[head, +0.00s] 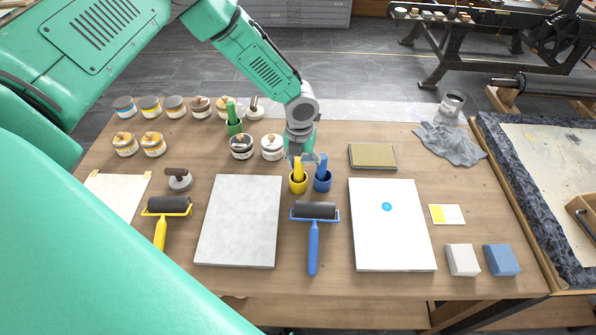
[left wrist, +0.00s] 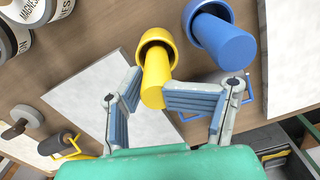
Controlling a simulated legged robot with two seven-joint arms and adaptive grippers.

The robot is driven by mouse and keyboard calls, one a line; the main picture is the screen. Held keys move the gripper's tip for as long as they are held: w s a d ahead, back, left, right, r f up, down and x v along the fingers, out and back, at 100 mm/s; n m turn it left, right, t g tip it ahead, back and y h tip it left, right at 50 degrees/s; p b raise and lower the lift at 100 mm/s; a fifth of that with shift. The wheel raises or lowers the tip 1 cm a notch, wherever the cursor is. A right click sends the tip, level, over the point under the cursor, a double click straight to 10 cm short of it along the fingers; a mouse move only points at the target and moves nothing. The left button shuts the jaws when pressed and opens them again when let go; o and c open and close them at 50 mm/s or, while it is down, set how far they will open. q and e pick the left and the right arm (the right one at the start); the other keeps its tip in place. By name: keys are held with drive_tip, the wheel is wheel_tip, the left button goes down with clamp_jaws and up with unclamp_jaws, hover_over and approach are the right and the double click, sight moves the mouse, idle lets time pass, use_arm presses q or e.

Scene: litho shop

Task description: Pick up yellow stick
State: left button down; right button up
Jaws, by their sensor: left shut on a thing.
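The yellow stick (head: 297,168) stands in a small yellow cup (head: 298,186) near the middle of the table. It also shows in the left wrist view (left wrist: 154,75), with its lower end still inside the cup (left wrist: 151,39). My left gripper (head: 302,158) comes down from above and is shut on the stick's upper part, with one finger on each side in the left wrist view (left wrist: 150,92). My right gripper is not in view.
A blue stick (left wrist: 224,38) stands in a blue cup (head: 322,184) close on the right. A blue-handled roller (head: 314,228) lies in front, between a grey slab (head: 240,222) and a white slab (head: 392,235). Several jars (head: 174,107) stand at the back left.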

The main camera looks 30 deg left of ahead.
use_arm(q)
drive_tip(key=c, duration=2.3)
unclamp_jaws()
drive_tip(key=shift+s+f+g, duration=0.3)
drive_tip(key=shift+s+f, duration=0.35)
drive_tip(key=shift+s, duration=0.05)
drive_tip(key=shift+w+a+r, duration=0.1)
drive_tip(key=shift+w+r, duration=0.15)
drive_tip(key=shift+r, duration=0.3)
clamp_jaws()
drive_tip(key=r, duration=0.7)
drive_tip(key=shift+w+a+r+b, duration=0.15)
drive_tip(key=shift+w+r+b, duration=0.05)
drive_tip(key=shift+w+b, duration=0.1)
drive_tip(key=shift+d+r, duration=0.3)
drive_tip(key=shift+r, duration=0.35)
drive_tip(key=shift+a, duration=0.3)
drive_tip(key=o, duration=1.8)
unclamp_jaws()
drive_tip(key=shift+a+f, duration=0.15)
drive_tip(key=shift+a, duration=0.05)
drive_tip(key=shift+o, duration=0.2)
drive_tip(key=shift+d+r, duration=0.2)
drive_tip(key=shift+d, duration=0.2)
wheel_tip(320, 180, up, 12)
drive_tip(key=shift+f, duration=0.15)
